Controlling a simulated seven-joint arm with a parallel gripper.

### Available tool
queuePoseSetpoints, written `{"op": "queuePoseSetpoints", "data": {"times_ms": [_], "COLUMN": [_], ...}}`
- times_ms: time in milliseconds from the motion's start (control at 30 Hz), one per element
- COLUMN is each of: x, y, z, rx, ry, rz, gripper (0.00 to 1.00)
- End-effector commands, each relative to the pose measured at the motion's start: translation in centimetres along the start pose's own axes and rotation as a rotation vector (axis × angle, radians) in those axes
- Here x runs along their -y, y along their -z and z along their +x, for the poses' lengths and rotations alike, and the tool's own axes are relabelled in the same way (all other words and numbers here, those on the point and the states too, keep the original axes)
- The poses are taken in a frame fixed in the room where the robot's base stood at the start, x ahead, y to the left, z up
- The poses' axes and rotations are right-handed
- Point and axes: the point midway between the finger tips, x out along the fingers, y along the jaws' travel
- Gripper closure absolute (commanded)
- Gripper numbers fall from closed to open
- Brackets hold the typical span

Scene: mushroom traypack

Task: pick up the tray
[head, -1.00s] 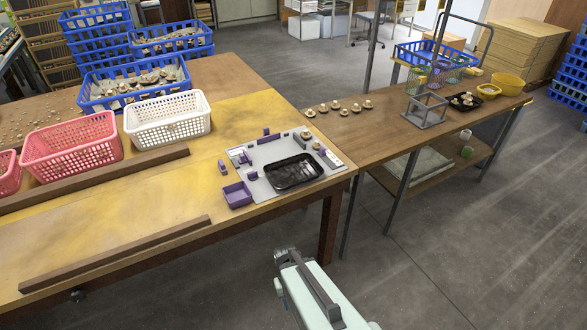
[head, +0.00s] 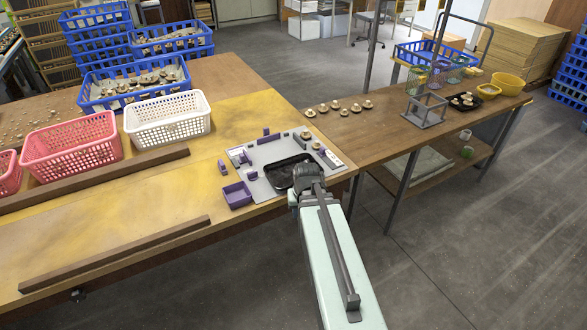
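The black tray (head: 277,178) lies on a light grey board near the right front corner of the wooden table. Its left part shows; its right and front parts are covered by my arm. The end of my arm, with my gripper (head: 304,174), is over the right part of the tray in the head view. The fingers are hidden or too small to make out. I cannot tell whether they touch the tray.
The grey board (head: 246,157) carries purple blocks and a few mushrooms; a purple box (head: 237,195) is at its left. White (head: 168,120) and pink (head: 72,145) baskets stand further left. A side table (head: 385,135) holds mushrooms and a wire stand (head: 427,110).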

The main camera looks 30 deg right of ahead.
Motion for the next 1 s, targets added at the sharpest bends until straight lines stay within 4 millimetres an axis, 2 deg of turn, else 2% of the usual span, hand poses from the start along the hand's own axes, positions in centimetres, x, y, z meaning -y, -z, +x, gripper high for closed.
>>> {"op": "queuePoseSetpoints", "data": {"times_ms": [100,300,667,733,1000], "x": [-0.8,-1.7,-1.6,-1.4,-0.6], "y": [2.4,5.4,8.7,8.9,8.4], "z": [-3.2,-8.4,-15.7,-16.4,-16.1], "rx": [-0.058,-0.143,-0.234,-0.229,-0.156], "ry": [0.007,0.024,0.086,0.108,0.167], "rz": [0.043,0.132,0.358,0.443,0.795], "gripper": [0.67,0.67,0.67,0.67,0.67]}}
